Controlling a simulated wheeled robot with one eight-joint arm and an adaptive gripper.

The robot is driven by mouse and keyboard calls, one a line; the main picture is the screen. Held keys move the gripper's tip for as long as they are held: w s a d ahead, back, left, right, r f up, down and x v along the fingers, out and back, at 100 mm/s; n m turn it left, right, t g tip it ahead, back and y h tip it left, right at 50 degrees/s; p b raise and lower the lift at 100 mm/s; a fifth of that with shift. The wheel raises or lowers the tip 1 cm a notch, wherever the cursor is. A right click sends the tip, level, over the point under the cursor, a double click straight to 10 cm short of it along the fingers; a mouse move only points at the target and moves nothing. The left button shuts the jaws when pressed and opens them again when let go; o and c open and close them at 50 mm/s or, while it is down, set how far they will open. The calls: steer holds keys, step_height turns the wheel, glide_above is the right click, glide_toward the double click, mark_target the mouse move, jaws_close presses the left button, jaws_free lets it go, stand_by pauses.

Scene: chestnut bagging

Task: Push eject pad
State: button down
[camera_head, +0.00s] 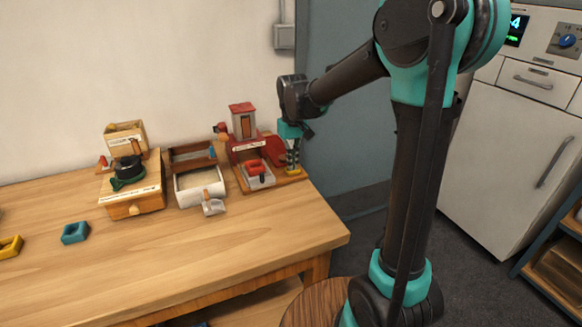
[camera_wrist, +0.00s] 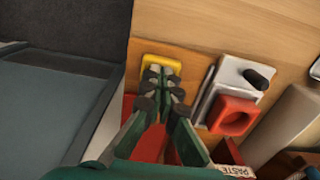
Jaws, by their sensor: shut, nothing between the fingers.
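The yellow pad (camera_wrist: 160,62), which looks like the eject pad, sits at the corner of the wooden base (camera_wrist: 185,62) of the red machine, near the table edge. In the head view the yellow pad (camera_head: 293,172) shows beneath my fingers. My gripper (camera_wrist: 161,76) is shut and empty, pointing down with its fingertips over the pad and partly covering it. In the head view my gripper (camera_head: 292,165) is at the right side of the red machine (camera_head: 270,150). I cannot tell whether the fingertips touch the pad or whether it is pressed down.
Beside the pad is a white and grey tray (camera_wrist: 240,75) with a black knob and a red square ring (camera_wrist: 233,115). A white bin (camera_head: 198,183) with a scoop and a wooden grinder box (camera_head: 130,190) stand left.

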steer(key=shift+r, duration=0.1)
step_height(320, 180, up, 8)
stand_by(0.8)
steer(key=s+d+f+m+t, duration=0.4)
steer(key=s+d+f, duration=1.3)
steer(key=s+d, duration=0.1)
steer(key=shift+s+f+m, duration=0.3)
steer(key=shift+s+f, duration=0.05)
steer(key=shift+s, duration=0.5)
